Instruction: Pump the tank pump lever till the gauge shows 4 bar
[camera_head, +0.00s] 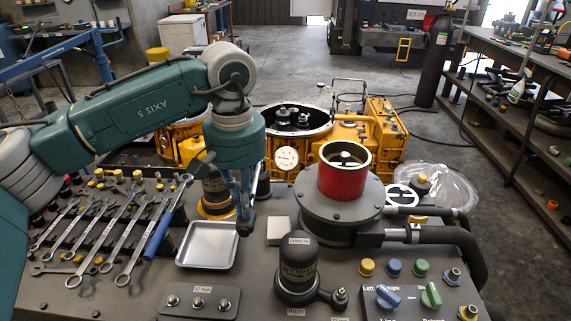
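A round white gauge (287,158) stands in front of the yellow machine housing; its dial is too small to read. A thin metal bar (349,80) rises behind the housing, beside a yellow box-shaped unit (385,130); it may be the pump lever, but I cannot be sure. My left gripper (243,228) points down over the bench, just right of the small metal tray and left of the gauge. It is apart from the bar. Its fingers look close together, seen from the side, and whether they are open is unclear. My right gripper is out of view.
Several wrenches (128,240) lie on the bench at left, next to a metal tray (209,244). A red cylinder on a grey flange (343,180), a black unit (297,272) and coloured knobs (388,297) stand to the right. The floor behind is partly clear.

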